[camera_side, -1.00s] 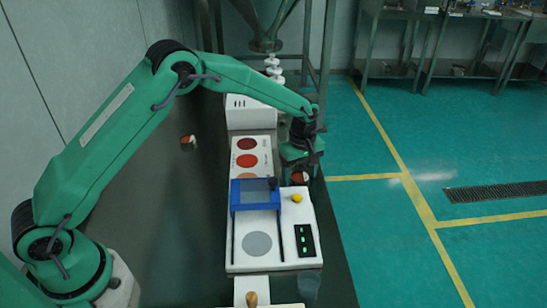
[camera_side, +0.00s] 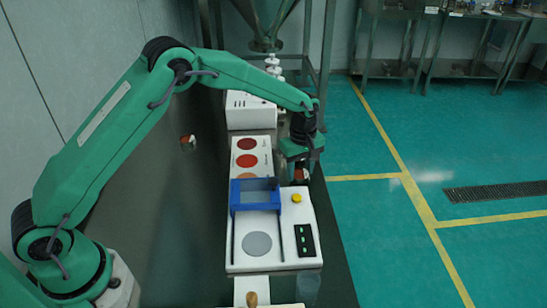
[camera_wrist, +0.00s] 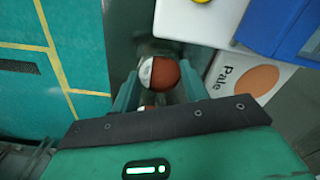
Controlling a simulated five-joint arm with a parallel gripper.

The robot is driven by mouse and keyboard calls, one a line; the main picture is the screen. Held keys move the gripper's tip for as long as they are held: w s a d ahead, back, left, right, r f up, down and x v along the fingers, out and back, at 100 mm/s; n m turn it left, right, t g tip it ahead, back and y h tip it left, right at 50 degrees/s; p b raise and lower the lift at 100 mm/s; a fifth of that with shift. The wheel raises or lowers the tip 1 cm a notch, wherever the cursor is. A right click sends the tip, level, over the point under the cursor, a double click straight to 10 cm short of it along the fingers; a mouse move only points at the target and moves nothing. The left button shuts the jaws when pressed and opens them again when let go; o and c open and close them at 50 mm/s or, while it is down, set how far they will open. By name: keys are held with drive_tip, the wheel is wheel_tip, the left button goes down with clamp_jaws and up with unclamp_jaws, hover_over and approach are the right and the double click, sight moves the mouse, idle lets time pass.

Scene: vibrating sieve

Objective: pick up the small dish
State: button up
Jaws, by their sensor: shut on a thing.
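The small dish (camera_wrist: 160,74) is round, with a reddish-brown filling and a white part on its left side in the wrist view. My gripper (camera_wrist: 158,88) has one green finger on each side of it and is shut on it. In the side view the dish (camera_side: 301,175) is a small red and white spot under my gripper (camera_side: 300,168), at the right edge of the dark bench. The lower part of the dish is hidden in both views, and I cannot tell its height above the bench.
The white sieve machine (camera_side: 270,262) with its blue frame (camera_side: 236,197) and yellow button (camera_side: 297,198) stands close in front. A card with coloured circles (camera_side: 237,158) lies to the left. Another red and white item (camera_side: 188,141) sits further left on the open bench (camera_side: 185,220).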

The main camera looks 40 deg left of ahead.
wheel_tip(320, 180, up, 2)
drive_tip(key=shift+r, duration=0.25)
drive_tip(key=s+d+r, duration=0.7)
drive_tip(key=d, duration=0.1)
drive_tip(key=shift+s+d, duration=0.35)
drive_tip(key=shift+s, duration=0.05)
drive_tip(key=shift+s+r, duration=0.1)
drive_tip(key=s+d+r+m, duration=0.1)
drive_tip(key=s+d+m, duration=0.1)
drive_tip(key=s, duration=1.1)
drive_tip(key=s+d+r+m, duration=0.2)
drive_tip(key=s, duration=1.1)
drive_tip(key=w+a+f, duration=0.2)
drive_tip(key=w, duration=0.1)
drive_tip(key=w+a+f, duration=0.2)
drive_tip(key=w+f, duration=0.1)
drive_tip(key=w+a+f, duration=0.2)
drive_tip(key=w, duration=0.2)
drive_tip(key=shift+a+f, duration=0.15)
drive_tip(key=shift+f, duration=0.1)
